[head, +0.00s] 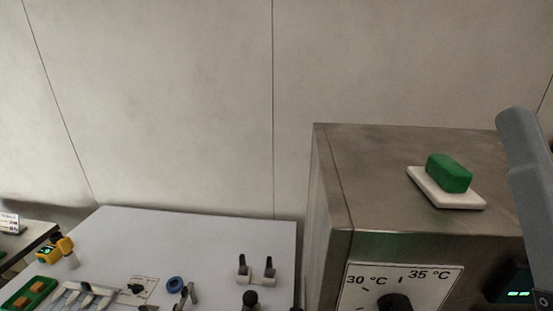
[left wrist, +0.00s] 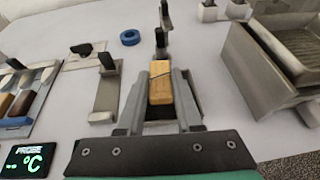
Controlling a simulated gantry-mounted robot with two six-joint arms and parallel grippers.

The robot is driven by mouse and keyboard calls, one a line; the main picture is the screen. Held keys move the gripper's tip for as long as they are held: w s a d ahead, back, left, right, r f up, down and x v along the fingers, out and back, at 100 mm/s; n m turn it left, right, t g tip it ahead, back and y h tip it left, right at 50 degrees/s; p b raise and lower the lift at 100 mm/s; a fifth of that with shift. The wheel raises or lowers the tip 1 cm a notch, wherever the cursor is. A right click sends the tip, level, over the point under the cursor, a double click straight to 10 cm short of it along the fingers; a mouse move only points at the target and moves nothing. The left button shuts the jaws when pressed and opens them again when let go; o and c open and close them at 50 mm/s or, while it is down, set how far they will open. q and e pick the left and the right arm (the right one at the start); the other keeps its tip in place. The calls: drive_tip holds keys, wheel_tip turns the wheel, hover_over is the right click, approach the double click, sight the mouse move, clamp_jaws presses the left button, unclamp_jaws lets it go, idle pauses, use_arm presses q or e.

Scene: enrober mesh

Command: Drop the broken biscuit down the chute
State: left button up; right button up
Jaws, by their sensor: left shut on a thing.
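In the left wrist view a tan biscuit (left wrist: 160,84) with a dark diagonal crack line across it sits between the grey fingers of my left gripper (left wrist: 160,97). The gripper is shut on it. Beneath and around the biscuit is a dark gap; I cannot tell how high it is held. A metal trough (left wrist: 246,72) with a ribbed inside stands at the right of this view; I cannot tell whether it is the chute. I cannot make out the biscuit in the head view. My right gripper is in neither view.
In the head view a steel cabinet (head: 335,190) with a temperature dial (head: 394,301) carries a green block (head: 449,173) on a white dish (head: 425,186). The pale table (head: 200,235) holds a blue ring (head: 174,284), a yellow probe (head: 55,248) and a green tray (head: 50,283). Its back is clear.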

use_arm(q)
drive_tip(key=o, duration=1.1)
drive_tip(key=shift+c, duration=0.2)
drive_tip(key=p+v, duration=0.3)
drive_tip(key=v, duration=0.8)
drive_tip(key=shift+s, duration=0.3)
drive_tip(key=shift+r, duration=0.15)
